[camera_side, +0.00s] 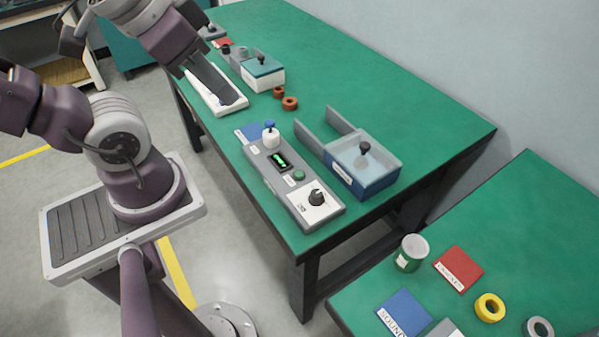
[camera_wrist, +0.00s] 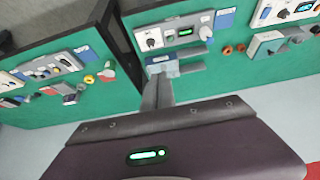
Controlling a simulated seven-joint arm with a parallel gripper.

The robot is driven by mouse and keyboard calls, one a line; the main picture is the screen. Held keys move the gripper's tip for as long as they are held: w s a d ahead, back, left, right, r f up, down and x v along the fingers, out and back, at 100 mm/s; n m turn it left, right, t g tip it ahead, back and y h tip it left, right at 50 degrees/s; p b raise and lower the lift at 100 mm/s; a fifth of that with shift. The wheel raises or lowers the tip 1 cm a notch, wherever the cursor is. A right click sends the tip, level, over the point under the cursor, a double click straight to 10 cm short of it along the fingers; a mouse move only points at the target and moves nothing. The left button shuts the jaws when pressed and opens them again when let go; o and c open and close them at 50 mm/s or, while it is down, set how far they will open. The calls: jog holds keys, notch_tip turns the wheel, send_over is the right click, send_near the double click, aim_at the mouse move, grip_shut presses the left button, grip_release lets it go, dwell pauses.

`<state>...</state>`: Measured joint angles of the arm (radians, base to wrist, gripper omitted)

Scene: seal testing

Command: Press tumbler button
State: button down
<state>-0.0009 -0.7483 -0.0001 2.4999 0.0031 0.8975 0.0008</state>
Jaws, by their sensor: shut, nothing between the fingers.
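The console also shows in the wrist view (camera_wrist: 178,43). I cannot tell which control is the tumbler button. My gripper (camera_side: 234,97) is shut and empty, over a white panel (camera_side: 205,94) further along the table, hiding much of it. I cannot tell whether it touches it. Its fingers (camera_wrist: 158,92) also show in the wrist view.
A teal-lidded box (camera_side: 264,74) and orange rings (camera_side: 290,103) lie near my gripper. A second green table (camera_side: 520,240) holds a can (camera_side: 411,253), colored plates and rings. The first table's far right is clear.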

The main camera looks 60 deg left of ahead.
jog(key=w+a+f+m+t+y, duration=0.2)
jog(key=w+a+f+m+y, duration=0.2)
jog(key=w+a+m, duration=0.75)
jog(key=m+g+h, duration=0.2)
jog(key=m+h, duration=0.7)
jog(key=h, duration=0.3)
send_over(295, 172)
notch_tip(295, 172, down, 15)
jog(key=shift+f+n+y, duration=0.15)
jog(key=shift+n+y, duration=0.15)
jog(key=shift+n, duration=0.05)
jog(key=shift+f, duration=4.4)
